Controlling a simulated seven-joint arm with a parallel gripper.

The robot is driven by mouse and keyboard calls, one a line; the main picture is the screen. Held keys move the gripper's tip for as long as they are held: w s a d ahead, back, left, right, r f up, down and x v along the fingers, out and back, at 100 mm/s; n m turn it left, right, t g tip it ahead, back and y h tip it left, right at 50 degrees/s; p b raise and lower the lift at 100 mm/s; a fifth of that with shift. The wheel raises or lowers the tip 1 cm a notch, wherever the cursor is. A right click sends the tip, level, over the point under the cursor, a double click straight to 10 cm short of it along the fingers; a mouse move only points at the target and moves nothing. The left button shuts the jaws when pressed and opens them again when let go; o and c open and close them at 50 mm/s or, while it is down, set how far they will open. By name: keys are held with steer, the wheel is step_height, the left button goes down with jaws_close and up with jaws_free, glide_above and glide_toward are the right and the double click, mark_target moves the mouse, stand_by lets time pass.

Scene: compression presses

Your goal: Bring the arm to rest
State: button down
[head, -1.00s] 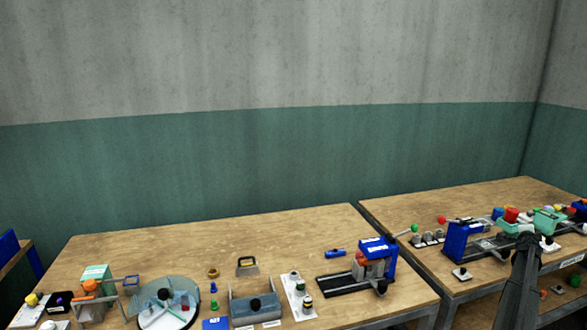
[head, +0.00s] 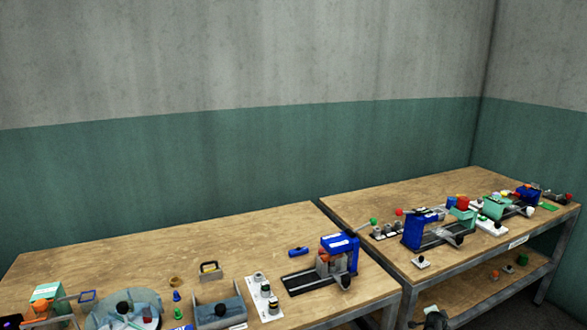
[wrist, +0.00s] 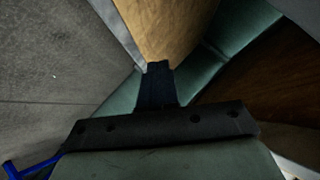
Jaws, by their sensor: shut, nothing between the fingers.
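My gripper (wrist: 157,85) shows in the wrist view as a dark palm bar with its two fingers together, shut and empty. Past the fingertips are a strip of tan wood, a teal surface and grey floor or wall; which is which I cannot fully tell. In the head view only a small dark part of my arm shows at the bottom edge, right of centre, low beside the right table (head: 390,208). The fingers are not clear there. No bench object touches the fingers.
The left table (head: 120,250) bears a blue press (head: 340,250), a blue-handled tool (head: 298,251) and a round clear-covered dish (head: 122,308). The right table bears another blue press (head: 420,230), several coloured parts and a lower shelf (head: 470,290). A gap separates the tables.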

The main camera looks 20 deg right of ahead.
steer(key=s+a+f+n+g+y, duration=0.2)
steer(key=s+a+f+n, duration=0.3)
steer(key=a, duration=1.1)
steer(key=s+a+f+n+g+y, duration=0.2)
steer(key=s+a+f+n+g, duration=0.3)
steer(key=a, duration=1)
steer(key=s+a+f+n+y, duration=0.2)
steer(key=s+a+f, duration=0.35)
steer(key=a, duration=1.05)
steer(key=s+a+n+g+y, duration=0.1)
steer(key=s+a+n+g, duration=0.2)
steer(key=s+a, duration=0.5)
steer(key=s+a+n+g+y, duration=0.2)
steer(key=s+a+n, duration=0.3)
steer(key=a, duration=1.1)
steer(key=s+g, duration=0.1)
steer(key=s, duration=0.2)
steer(key=shift+s+r+n+g, duration=0.25)
steer(key=shift+n+g, duration=0.05)
